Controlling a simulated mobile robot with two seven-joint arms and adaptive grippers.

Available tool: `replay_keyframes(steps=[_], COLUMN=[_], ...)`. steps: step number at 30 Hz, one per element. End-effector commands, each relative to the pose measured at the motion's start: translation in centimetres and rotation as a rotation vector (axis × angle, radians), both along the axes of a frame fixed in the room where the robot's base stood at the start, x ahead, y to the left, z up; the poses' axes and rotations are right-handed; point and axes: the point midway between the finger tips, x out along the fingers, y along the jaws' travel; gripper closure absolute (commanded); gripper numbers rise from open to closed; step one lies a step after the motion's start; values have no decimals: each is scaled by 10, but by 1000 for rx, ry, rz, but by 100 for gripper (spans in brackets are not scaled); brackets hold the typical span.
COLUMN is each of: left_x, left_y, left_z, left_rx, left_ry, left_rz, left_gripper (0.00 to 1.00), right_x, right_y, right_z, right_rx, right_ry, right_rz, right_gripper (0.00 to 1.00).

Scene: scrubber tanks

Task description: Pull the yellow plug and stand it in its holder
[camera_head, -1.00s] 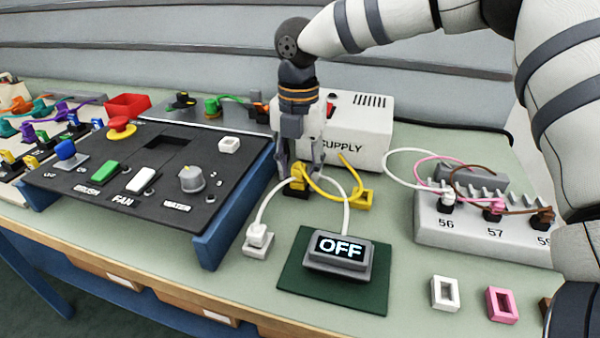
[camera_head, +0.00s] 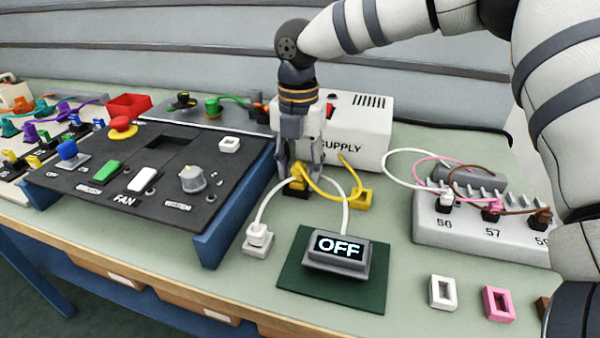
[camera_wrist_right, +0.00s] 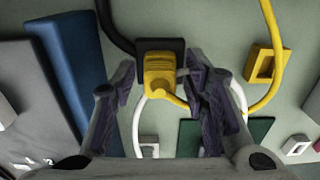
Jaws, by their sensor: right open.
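The yellow plug (camera_head: 298,173) sits upright in a small black socket (camera_head: 294,192) on the bench, in front of the supply box. It also shows in the right wrist view (camera_wrist_right: 159,76), with the black socket (camera_wrist_right: 176,46) behind it. My right gripper (camera_head: 300,166) points down at the plug, its fingers open on either side; in the wrist view (camera_wrist_right: 160,70) gaps show beside the plug. A yellow cord (camera_head: 327,198) runs from the plug to the right. The yellow holder (camera_head: 367,204), a small open frame (camera_wrist_right: 251,65), stands right of the plug. My left gripper is out of view.
The supply box (camera_head: 372,130) stands behind the gripper. A black control panel (camera_head: 130,195) is close on the left. An OFF display (camera_head: 340,263) on a green mat, and a white plug (camera_head: 258,236) with its cord, are in front. A numbered socket strip (camera_head: 470,238) is at right.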

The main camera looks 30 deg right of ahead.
Motion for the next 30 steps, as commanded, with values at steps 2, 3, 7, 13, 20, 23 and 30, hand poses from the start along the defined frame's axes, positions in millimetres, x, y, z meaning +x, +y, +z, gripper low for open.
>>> replay_keyframes(steps=[2,3,7,13,20,23,30], left_x=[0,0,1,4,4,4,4], left_y=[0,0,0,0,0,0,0], left_z=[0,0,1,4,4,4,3], left_rx=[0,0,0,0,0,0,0], left_ry=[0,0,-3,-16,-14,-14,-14], left_rz=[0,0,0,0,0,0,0], left_gripper=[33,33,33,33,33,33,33], right_x=[0,0,0,0,0,0,0], right_y=[0,0,0,0,0,0,0], right_z=[0,0,0,2,0,0,0], right_rx=[0,0,-1,0,0,0,0], right_ry=[0,0,-1,-3,0,0,0], right_rz=[0,0,0,0,0,0,-1], right_gripper=[59,59,59,59,64,86,55])
